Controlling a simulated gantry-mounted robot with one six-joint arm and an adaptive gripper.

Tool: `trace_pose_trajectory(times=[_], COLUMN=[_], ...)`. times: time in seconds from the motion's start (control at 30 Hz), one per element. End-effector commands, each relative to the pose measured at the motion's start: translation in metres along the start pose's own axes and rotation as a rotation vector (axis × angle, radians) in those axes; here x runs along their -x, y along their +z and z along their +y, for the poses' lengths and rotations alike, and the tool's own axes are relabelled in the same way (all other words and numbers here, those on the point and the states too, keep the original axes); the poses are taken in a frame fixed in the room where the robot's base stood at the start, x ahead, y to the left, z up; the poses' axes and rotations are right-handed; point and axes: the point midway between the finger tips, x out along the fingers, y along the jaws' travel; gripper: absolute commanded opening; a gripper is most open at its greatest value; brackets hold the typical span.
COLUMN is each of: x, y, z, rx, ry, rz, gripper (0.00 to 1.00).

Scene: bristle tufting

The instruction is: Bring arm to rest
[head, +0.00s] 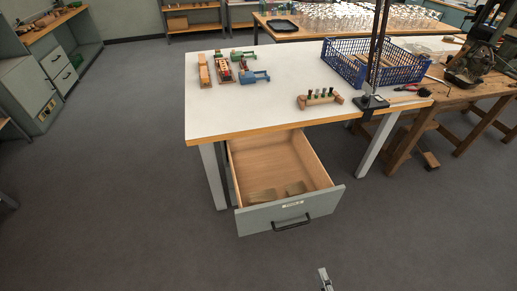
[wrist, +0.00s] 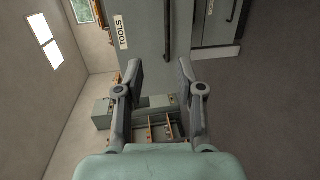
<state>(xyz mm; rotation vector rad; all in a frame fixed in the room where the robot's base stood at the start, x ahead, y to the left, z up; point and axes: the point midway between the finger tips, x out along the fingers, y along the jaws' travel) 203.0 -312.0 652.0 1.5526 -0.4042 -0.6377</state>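My gripper (wrist: 161,75) shows in the wrist view with its two dark fingers spread apart and nothing held between them. It points into the room, away from the worktable's top. In the head view, a small grey part of my arm or gripper (head: 325,279) shows at the bottom edge, over the floor in front of the open drawer. The rest of the arm is out of the picture there.
Floor around is clear.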

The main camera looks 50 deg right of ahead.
Motion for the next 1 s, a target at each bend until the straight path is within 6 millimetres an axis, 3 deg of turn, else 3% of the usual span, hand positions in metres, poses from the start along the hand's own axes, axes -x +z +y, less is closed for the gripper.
trace_pose_trajectory(times=[0.03,0.17,0.3,0.37,0.47,0.5,0.57,0.6,0.73,0.8,0.87,1.0], x=[-0.010,-0.032,-0.057,-0.068,-0.087,-0.093,-0.096,-0.093,-0.065,-0.037,-0.008,0.074], y=[0.005,0.016,0.018,0.013,-0.018,-0.041,-0.086,-0.119,-0.226,-0.278,-0.318,-0.393], z=[0.021,0.069,0.138,0.175,0.251,0.278,0.310,0.324,0.352,0.360,0.366,0.376], rx=[-0.002,-0.048,-0.157,-0.244,-0.487,-0.618,-0.819,-0.937,-1.202,-1.278,-1.313,-1.308], ry=[0.030,0.102,0.198,0.245,0.304,0.298,0.244,0.181,-0.089,-0.251,-0.389,-0.704], rz=[-0.018,-0.086,-0.154,-0.179,-0.195,-0.183,-0.146,-0.113,0.011,0.080,0.136,0.267], gripper=[0.38,0.38,0.38,0.38,0.38,0.38,0.38,0.38,0.38,0.38,0.38,0.38])
